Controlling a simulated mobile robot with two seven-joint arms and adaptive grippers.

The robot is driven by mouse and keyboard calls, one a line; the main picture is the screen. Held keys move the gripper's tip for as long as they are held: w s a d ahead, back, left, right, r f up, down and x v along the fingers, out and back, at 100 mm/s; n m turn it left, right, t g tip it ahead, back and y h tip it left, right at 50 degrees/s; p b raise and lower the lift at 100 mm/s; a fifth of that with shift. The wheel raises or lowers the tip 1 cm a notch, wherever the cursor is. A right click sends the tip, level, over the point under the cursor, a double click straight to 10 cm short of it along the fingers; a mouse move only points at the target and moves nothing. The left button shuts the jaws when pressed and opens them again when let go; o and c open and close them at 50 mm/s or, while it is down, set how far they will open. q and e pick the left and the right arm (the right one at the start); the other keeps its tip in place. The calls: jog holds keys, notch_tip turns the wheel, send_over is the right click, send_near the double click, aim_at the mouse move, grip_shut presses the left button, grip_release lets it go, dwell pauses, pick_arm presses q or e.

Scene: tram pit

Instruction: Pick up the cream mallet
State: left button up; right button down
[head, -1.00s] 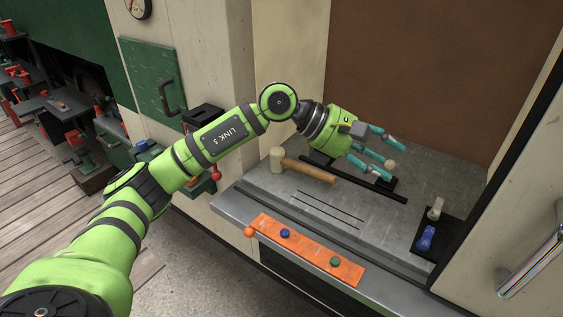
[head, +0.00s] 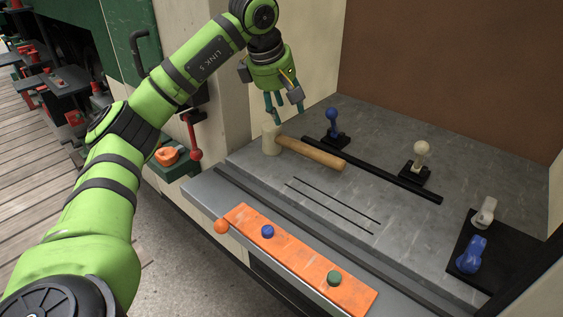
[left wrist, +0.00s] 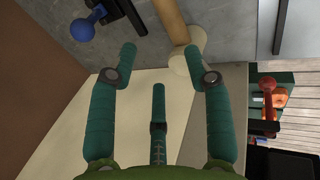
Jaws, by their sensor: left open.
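The cream mallet has a cream head (head: 271,139) and a tan wooden handle (head: 312,152). It lies on the grey worktop, with its head toward the left and its handle reaching right. My left gripper (head: 284,110) points down, open and empty, just above and behind the mallet head. In the left wrist view the mallet head (left wrist: 187,60) and handle (left wrist: 171,20) show at the top, beyond the teal fingers (left wrist: 165,62). The handle's far end is cut off there. My right gripper is not in view.
A blue-knobbed lever (head: 332,122) and a cream-knobbed lever (head: 419,160) stand behind a black rail (head: 385,178). An orange strip (head: 300,258) with buttons runs along the front. Blue and grey handles sit on a black plate (head: 465,262) at right. A wall pillar (head: 225,120) rises at left.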

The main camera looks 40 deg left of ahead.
pick_arm(q)
jog(key=b, duration=0.2)
send_over(294, 142)
jog(key=s+a, duration=0.1)
jog(key=a, duration=0.1)
notch_tip(294, 142, down, 4)
jog(key=x, duration=0.5)
jog(key=d+x, duration=0.1)
jog(key=x, duration=0.1)
jog(key=shift+s+f, duration=0.25)
jog(key=shift+f, duration=0.05)
jog(key=shift+r, duration=0.1)
grip_shut()
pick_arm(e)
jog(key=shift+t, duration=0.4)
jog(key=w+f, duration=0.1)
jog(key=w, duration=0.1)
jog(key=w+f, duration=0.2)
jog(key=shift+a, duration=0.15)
